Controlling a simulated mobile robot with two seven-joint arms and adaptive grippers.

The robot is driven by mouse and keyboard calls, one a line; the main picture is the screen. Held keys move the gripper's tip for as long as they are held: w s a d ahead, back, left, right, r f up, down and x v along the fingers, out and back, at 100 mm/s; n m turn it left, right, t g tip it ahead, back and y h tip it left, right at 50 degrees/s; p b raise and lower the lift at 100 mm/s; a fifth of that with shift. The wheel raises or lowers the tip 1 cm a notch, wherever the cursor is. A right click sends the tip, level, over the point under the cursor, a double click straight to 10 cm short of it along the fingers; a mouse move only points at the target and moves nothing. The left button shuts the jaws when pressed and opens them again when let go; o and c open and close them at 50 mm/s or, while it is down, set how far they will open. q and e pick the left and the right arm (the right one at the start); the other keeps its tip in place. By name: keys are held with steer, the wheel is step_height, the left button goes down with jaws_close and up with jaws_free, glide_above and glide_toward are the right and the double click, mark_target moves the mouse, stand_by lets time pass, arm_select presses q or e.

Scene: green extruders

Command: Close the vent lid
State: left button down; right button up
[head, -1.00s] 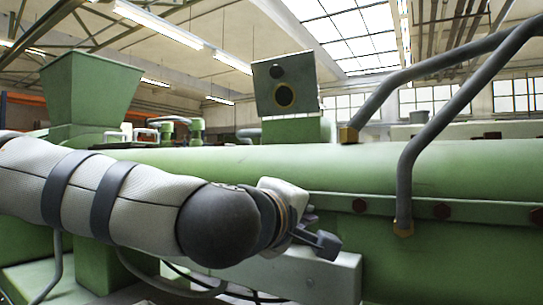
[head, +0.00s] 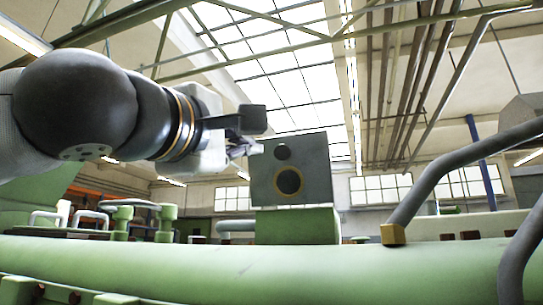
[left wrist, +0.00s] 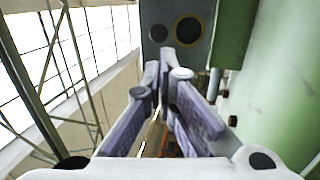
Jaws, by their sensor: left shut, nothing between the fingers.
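The vent lid (head: 310,172) is a grey square plate with a dark round spot and a brass-ringed dark hole. It stands upright on the green vent block (head: 297,226) in the middle of the head view. It also shows at the top of the left wrist view (left wrist: 166,40), beyond the fingers. My left gripper (head: 250,148) is raised, with its fingertips near the lid's upper left edge in the head view. In the left wrist view its fingers (left wrist: 167,62) are shut and empty, pointing toward the lid. I cannot tell whether they touch it. My right gripper is out of view.
The long green barrel (head: 270,272) runs across the front. A bent grey pipe rail (head: 440,180) rises at the right. Green valve fittings (head: 140,215) stand left of the vent. The air above and right of the lid is clear.

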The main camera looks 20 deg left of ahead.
mark_target(280, 155)
arm_select(q)
steer(key=x, duration=1.3)
steer(key=shift+f, duration=0.15)
steer(key=shift+w, duration=0.15)
